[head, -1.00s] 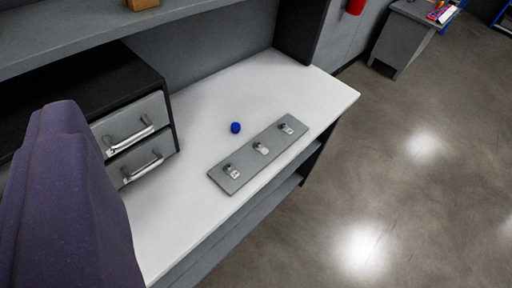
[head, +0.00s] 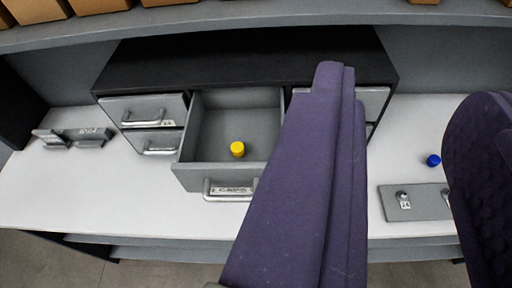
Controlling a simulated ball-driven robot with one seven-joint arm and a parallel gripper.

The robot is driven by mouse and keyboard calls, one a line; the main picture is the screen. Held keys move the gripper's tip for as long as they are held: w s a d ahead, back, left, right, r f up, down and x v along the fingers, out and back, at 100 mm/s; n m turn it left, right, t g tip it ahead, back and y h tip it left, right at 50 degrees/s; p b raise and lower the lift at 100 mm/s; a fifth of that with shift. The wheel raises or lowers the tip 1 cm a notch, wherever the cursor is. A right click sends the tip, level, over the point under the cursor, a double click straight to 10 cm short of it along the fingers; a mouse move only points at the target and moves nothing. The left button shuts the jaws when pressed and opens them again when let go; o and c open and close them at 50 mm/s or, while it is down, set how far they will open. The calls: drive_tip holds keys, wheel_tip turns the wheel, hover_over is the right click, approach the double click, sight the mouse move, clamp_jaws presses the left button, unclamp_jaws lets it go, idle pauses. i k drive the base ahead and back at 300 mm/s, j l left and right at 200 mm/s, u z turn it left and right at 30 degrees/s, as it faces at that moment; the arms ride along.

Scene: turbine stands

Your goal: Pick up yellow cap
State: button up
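The yellow cap (head: 237,149) lies inside the open grey drawer (head: 216,176), toward its front right. The drawer has a silver handle with a label that seems to read CAPS. Two large purple parts of mine, which look like the fingers of my gripper (head: 410,82), stand in the foreground. They are wide apart with nothing held between them. The left one rises just right of the drawer and covers part of its front and the cabinet behind. The yellow cap is in clear view, apart from the gripper.
The black cabinet (head: 245,60) has closed drawers on both sides. A blue cap (head: 433,160) lies on the white tabletop at the right, behind a grey plate (head: 403,206) with fittings. A grey stand (head: 92,137) sits at the left. Boxes line the shelf above.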

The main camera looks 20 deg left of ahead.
sight(238, 148)
drive_tip(key=i+j, duration=0.1)
drive_tip(key=j, duration=0.45)
drive_tip(key=i+j+z, duration=0.15)
drive_tip(key=j, duration=0.45)
drive_tip(key=i+j, duration=0.5)
drive_tip(key=j, duration=0.15)
drive_tip(key=l+z, duration=0.05)
